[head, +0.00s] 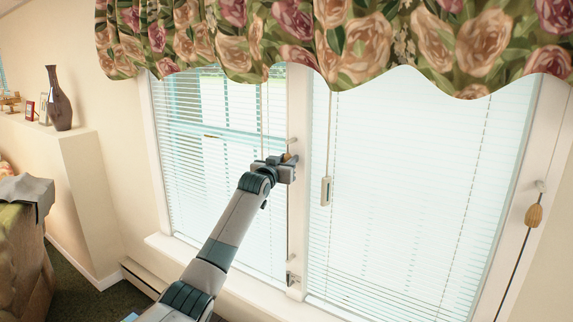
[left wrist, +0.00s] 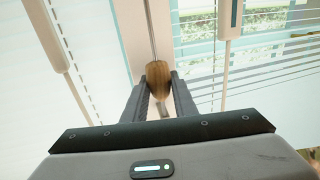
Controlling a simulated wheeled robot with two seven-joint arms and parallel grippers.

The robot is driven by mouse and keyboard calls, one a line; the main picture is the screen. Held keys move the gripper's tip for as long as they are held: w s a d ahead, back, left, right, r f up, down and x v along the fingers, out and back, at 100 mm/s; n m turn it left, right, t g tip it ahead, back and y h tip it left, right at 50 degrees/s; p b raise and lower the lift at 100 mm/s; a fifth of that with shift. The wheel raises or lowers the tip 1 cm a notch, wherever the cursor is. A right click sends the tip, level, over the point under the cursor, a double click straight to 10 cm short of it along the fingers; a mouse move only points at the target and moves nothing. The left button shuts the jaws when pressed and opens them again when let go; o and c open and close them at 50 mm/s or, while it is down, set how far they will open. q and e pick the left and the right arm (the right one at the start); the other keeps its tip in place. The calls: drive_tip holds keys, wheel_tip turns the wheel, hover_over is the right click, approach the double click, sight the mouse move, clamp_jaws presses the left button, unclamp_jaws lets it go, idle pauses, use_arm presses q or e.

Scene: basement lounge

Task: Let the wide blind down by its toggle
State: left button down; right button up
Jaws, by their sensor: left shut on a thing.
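My left gripper (head: 287,160) is shut on a wooden toggle (head: 290,158) at the post between the two windows. In the left wrist view, the toggle (left wrist: 157,80) sits upright between the fingertips of my left gripper (left wrist: 158,84), with its cord running up from it. The wide blind (head: 420,180) covers the right window, its pale slats close together and hanging low. The narrower blind (head: 225,150) covers the left window, with gaps between its slats. A second wooden toggle (head: 534,215) hangs on a dark cord at the far right. My right gripper is not in view.
A floral valance (head: 330,40) hangs across the top of both windows. A pale wand (head: 326,190) hangs in front of the wide blind. A dark vase (head: 58,98) stands on the ledge at left, above a sofa (head: 22,240). A metal cleat (head: 291,280) is low on the post.

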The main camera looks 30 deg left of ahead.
use_arm(q)
drive_tip(key=shift+a+r, duration=0.1)
drive_tip(key=shift+r, duration=0.35)
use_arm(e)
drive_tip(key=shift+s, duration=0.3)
use_arm(q)
drive_tip(key=c, duration=1.4)
unclamp_jaws()
drive_tip(key=shift+f, duration=0.15)
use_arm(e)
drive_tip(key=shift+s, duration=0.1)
use_arm(q)
drive_tip(key=shift+f, duration=0.1)
drive_tip(key=shift+s, duration=0.15)
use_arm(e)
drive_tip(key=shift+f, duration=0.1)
use_arm(q)
drive_tip(key=shift+s+d+f+b, duration=0.1)
drive_tip(key=shift+s+d+b, duration=0.1)
drive_tip(key=shift+s+b, duration=0.5)
drive_tip(key=s+d+b, duration=0.1)
drive_tip(key=s+b, duration=0.4)
drive_tip(key=s, duration=1)
drive_tip(key=shift+s+d+r, duration=0.2)
drive_tip(key=shift+s+d, duration=0.1)
drive_tip(key=shift+d, duration=0.05)
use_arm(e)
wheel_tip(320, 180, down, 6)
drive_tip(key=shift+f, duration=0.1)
